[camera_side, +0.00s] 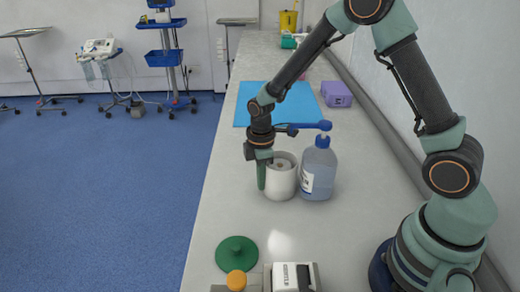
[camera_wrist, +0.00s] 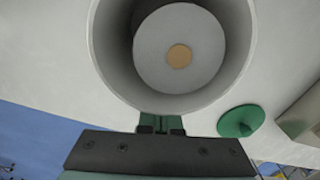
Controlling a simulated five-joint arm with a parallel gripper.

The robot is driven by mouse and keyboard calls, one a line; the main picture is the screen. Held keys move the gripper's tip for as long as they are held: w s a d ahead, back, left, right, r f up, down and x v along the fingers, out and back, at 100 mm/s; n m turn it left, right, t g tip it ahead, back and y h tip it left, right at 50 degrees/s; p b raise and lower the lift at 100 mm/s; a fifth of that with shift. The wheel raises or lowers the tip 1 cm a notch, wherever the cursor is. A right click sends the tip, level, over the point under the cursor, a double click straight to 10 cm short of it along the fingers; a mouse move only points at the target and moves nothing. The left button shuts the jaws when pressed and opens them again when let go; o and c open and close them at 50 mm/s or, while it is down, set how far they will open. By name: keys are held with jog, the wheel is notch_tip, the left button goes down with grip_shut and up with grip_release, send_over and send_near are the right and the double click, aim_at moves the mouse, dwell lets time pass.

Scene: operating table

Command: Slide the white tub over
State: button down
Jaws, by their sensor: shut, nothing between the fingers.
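The white tub (camera_side: 281,183) stands upright on the counter, with a round pale item inside it. It fills the top of the wrist view (camera_wrist: 108,62), seen from above its open rim, with a pale disc (camera_wrist: 180,85) bearing a tan centre inside. My gripper (camera_side: 261,177) is shut and empty, pointing down at the left side of the tub in the side view. In the wrist view my fingertips (camera_wrist: 161,123) are right at the tub's near wall. I cannot tell whether they touch it.
A pump bottle (camera_side: 319,173) stands close on the tub's right. A green round lid (camera_side: 236,252) and a box (camera_side: 293,277) lie nearer the camera. A blue sheet (camera_side: 247,100) and purple box (camera_side: 336,94) lie behind. The counter's left edge is close by.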

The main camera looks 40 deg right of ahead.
jog(key=shift+a, duration=0.1)
jog(key=w+a, duration=0.2)
jog(key=a, duration=0.1)
jog(key=shift+a, duration=0.2)
jog(key=s+d+r+m+t, duration=0.1)
jog(key=s+d+r+m, duration=0.15)
jog(key=r, duration=0.75)
jog(key=s+d+r+m+t, duration=0.1)
jog(key=s+r+m, duration=0.2)
jog(key=r, duration=0.6)
jog(key=s+d+r+m+t, duration=0.2)
jog(key=s+r+m+t, duration=0.1)
jog(key=s+m, duration=0.3)
jog(key=s+r, duration=0.1)
jog(key=s, duration=0.1)
jog(key=shift+s+d+t, duration=0.3)
jog(key=shift+s, duration=0.1)
